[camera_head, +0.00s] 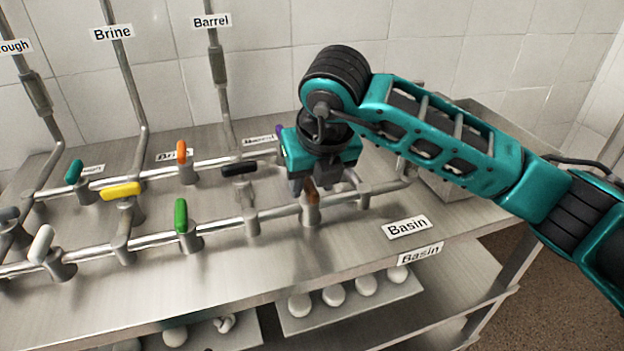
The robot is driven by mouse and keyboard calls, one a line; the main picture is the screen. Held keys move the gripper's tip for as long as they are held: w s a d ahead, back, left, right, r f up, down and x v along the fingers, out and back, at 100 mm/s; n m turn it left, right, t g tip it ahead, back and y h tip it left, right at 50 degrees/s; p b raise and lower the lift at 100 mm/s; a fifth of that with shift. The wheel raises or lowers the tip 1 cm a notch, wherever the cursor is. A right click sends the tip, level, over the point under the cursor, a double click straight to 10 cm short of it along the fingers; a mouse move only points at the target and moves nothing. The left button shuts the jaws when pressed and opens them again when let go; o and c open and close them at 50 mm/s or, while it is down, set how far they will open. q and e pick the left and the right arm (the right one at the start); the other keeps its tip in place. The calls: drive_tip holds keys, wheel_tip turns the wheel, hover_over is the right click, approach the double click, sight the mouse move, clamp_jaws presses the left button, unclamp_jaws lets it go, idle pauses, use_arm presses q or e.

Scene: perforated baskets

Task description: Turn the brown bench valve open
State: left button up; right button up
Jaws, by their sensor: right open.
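The brown valve handle (311,193) stands on the front pipe of the steel bench, near the pipe's right end. My right gripper (325,190) points down right over it, with its fingers around or just beside the handle. It is open. The gripper body hides part of the handle, so I cannot tell whether the fingers touch it. My left gripper is not in view.
Nearby valves have a black handle (239,169), a green handle (181,216), a yellow handle (121,191) and an orange handle (181,151). Basin labels (407,227) lie at the bench's right front. A lower shelf (350,301) holds several round white things.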

drive_tip(key=shift+f, duration=0.2)
clamp_jaws()
idle(0.3)
